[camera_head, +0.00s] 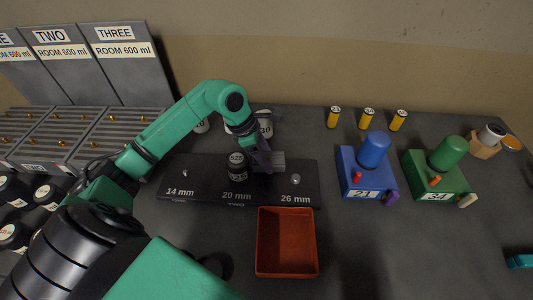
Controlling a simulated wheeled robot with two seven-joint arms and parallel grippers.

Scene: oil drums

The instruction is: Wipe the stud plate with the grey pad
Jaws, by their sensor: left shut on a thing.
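The dark stud plate (210,188) lies across the middle of the table in the head view, marked 14 mm, 20 mm and 26 mm. Metal studs show at the 14 mm and 26 mm places. A black drum with a white label (237,168) stands at the 20 mm place and hides any stud there. My left gripper (266,163) is over the plate between the drum and the 26 mm stud. It is shut on the grey pad (279,159), whose lower edge is close to the plate; contact cannot be told. My right gripper is not in view.
An empty red tray (287,271) sits in front of the plate. A blue unit (352,175) and a green unit (420,173) stand right. Several yellow cylinders (367,118) stand behind. Labelled drums (265,127) stand behind the plate. Grey racks are at left. Table front right is mostly clear.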

